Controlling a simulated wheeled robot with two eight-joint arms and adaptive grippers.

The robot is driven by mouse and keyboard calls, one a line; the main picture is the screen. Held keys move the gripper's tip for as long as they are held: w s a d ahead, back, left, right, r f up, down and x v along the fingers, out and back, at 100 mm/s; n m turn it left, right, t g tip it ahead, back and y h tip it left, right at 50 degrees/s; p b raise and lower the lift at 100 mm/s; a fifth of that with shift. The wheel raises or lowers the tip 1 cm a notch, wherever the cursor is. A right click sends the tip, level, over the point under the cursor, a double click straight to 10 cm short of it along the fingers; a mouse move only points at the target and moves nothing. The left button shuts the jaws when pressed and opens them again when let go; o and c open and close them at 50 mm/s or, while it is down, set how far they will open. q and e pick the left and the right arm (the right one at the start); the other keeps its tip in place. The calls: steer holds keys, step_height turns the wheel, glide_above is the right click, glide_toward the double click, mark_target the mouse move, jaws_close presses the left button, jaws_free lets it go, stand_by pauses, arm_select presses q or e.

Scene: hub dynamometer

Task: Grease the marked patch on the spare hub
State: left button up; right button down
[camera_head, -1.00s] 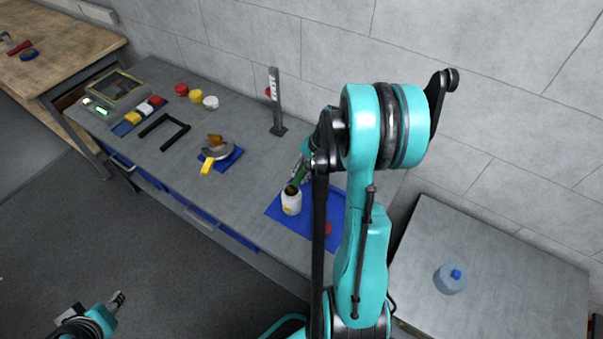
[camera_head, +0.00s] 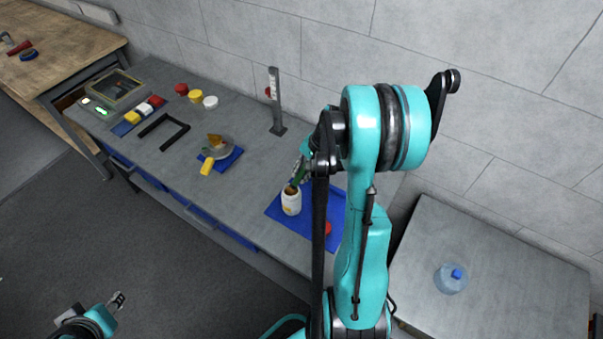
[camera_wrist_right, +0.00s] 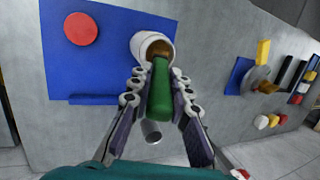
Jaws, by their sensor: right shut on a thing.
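My right gripper (camera_wrist_right: 160,85) is shut on a green handle (camera_wrist_right: 160,100), which also shows in the head view (camera_head: 302,173). The handle's far end is at the mouth of a white jar (camera_head: 291,204) with brown content, also in the right wrist view (camera_wrist_right: 145,42); its tip is hidden. A grey rounded part, likely the spare hub (camera_head: 224,150), lies on a small blue mat left of the jar, with orange-brown and yellow pieces at it. I cannot make out a marked patch. My left gripper (camera_head: 117,300) is low at the left, away from the bench; its jaws are too small to judge.
The jar stands on a blue mat (camera_head: 277,211) with a red disc (camera_wrist_right: 80,28). A grey post (camera_head: 275,105) stands behind. A black frame (camera_head: 163,131), coloured blocks and several small round pots are farther left. A side table (camera_head: 500,290) holds a clear bluish container (camera_head: 449,282).

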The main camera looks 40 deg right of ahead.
steer(key=shift+r+p, duration=0.4)
steer(key=shift+r, duration=0.15)
steer(key=shift+r+p, duration=2)
steer(key=shift+r, duration=1)
steer(key=shift+f, duration=0.1)
